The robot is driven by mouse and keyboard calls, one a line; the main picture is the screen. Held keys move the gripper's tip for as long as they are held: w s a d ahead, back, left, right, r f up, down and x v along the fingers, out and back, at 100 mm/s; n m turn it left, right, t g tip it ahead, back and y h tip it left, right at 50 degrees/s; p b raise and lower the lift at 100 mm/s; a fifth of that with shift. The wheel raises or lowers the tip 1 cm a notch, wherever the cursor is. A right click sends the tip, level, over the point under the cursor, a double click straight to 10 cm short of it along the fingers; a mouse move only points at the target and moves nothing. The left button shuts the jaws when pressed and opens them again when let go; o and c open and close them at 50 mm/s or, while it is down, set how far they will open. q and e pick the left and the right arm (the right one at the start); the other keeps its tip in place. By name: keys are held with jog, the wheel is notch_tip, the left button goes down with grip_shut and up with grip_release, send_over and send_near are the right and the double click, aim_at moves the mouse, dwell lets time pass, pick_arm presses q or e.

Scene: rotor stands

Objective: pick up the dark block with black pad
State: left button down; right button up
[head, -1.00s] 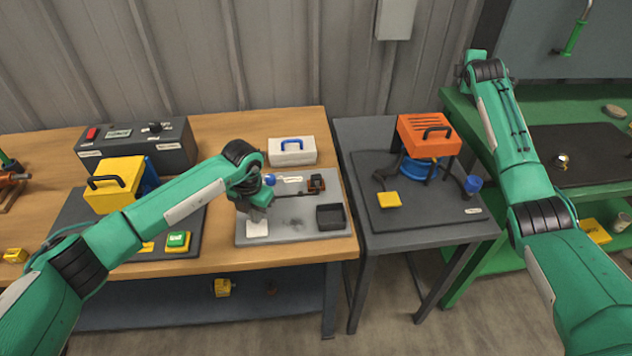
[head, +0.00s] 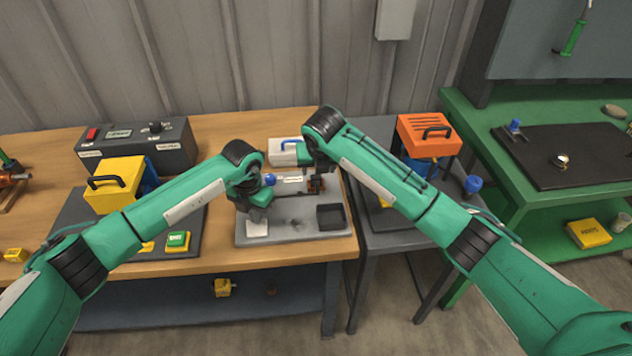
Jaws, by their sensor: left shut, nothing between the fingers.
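A small dark block (head: 316,187) with orange-brown parts stands at the back right of the grey plate (head: 285,238), by the end of a thin dark rod. I cannot make out a black pad on it. My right gripper (head: 317,164) is just above and behind this block and partly hides it; whether they touch and how its fingers stand is unclear. My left gripper (head: 257,210) is shut and empty, low over the plate's left part, by a white pad (head: 257,229).
A black open tray (head: 330,217) sits at the plate's front right. A white case (head: 284,152) with a blue handle stands behind. An orange-topped machine (head: 430,135) is on the grey table, partly behind my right arm. A yellow box (head: 588,233) lies on the green bench's shelf.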

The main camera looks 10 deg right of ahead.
aim_at(316, 179)
jog(key=x, duration=0.6)
jog(key=w+x, duration=0.1)
jog(key=x, duration=0.2)
jog(key=shift+f, duration=0.15)
jog(key=c, duration=1.1)
